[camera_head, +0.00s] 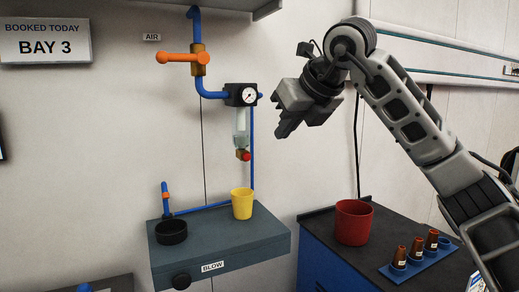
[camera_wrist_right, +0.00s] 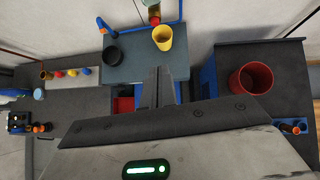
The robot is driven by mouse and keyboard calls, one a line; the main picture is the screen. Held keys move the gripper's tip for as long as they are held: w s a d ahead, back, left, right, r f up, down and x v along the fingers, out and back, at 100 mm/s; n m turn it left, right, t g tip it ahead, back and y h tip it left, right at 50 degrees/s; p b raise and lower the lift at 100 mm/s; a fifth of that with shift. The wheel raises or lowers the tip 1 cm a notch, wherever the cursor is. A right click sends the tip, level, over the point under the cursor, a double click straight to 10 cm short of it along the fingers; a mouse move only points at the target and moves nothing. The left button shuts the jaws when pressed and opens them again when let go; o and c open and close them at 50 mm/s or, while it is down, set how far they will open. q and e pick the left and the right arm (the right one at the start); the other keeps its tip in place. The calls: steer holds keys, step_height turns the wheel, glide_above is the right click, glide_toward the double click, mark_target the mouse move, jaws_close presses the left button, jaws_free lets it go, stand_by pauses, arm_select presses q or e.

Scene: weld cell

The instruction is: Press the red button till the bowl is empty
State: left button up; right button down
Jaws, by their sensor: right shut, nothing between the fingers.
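The clear filter bowl (camera_head: 241,122) hangs under the pressure gauge on the blue air pipe. It looks pale inside; I cannot tell its liquid level. The red button (camera_head: 244,155) is at the bowl's bottom end, on a brass fitting. It also shows at the top of the right wrist view (camera_wrist_right: 155,19). A yellow cup (camera_head: 242,204) stands upright on the grey bench below it. My right gripper (camera_head: 284,130) is shut and empty, in the air to the right of the bowl, apart from bowl and button. My left gripper is not in view.
An orange valve handle (camera_head: 178,58) sits higher on the pipe. A black dish (camera_head: 171,232) is on the bench (camera_head: 215,246), under a small blue pipe. A red bin (camera_head: 353,222) and a blue rack (camera_head: 420,264) with brown bottles stand on the right-hand cabinet.

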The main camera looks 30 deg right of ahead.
mark_target(247, 157)
arm_select(q)
steer(key=p, duration=0.1)
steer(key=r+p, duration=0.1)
steer(key=p, duration=0.1)
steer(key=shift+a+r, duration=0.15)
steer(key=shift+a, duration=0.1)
arm_select(e)
steer(key=w+r+x, duration=0.1)
steer(key=w+x, duration=0.1)
steer(key=x, duration=1.1)
steer(key=shift+r, duration=0.45)
steer(key=shift+s+a, duration=0.1)
